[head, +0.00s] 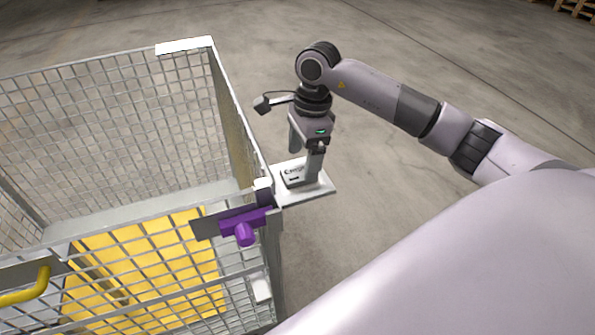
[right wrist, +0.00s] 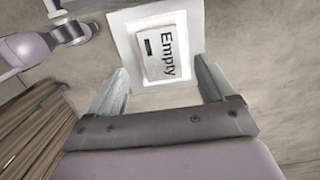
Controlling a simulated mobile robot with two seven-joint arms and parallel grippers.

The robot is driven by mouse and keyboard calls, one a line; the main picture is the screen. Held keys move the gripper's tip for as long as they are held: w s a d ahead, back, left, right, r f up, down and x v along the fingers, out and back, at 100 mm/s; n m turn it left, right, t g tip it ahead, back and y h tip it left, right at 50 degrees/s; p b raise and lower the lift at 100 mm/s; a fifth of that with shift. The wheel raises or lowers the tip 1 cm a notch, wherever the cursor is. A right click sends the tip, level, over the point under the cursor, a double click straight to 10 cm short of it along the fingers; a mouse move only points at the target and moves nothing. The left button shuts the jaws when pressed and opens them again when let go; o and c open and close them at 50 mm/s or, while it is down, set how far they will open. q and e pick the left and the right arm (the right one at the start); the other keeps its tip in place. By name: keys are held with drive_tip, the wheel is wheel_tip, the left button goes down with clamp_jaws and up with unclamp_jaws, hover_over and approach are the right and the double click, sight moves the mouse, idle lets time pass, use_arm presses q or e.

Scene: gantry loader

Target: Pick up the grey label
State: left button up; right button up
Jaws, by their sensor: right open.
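The grey label (head: 293,176) is a small light-grey block that lies on a white plate (head: 322,190) at the corner of the wire cage. In the right wrist view the label (right wrist: 160,52) reads "Empty" and sits on the white plate (right wrist: 124,40). My right gripper (head: 305,163) points down over the plate with its fingers apart. In the right wrist view its fingers (right wrist: 164,84) are open and empty, on either side of the label's near edge, with a gap to the label. My left gripper is not in view.
The wire mesh cage (head: 228,110) fills the left, with yellow panels (head: 150,265) inside. A purple latch (head: 245,230) sticks out at its near corner, close to the plate. A yellow handle (head: 28,293) is at the lower left.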

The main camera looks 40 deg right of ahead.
drive_tip(key=f, duration=0.3)
drive_tip(key=shift+w+a+f, duration=0.15)
drive_tip(key=shift+w+a, duration=0.05)
drive_tip(key=shift+a, duration=0.1)
drive_tip(key=c, duration=1.1)
wheel_tip(320, 180, up, 19)
wheel_tip(320, 180, up, 5)
drive_tip(key=p, duration=0.5)
hover_over(299, 172)
drive_tip(key=shift+s+d, duration=0.1)
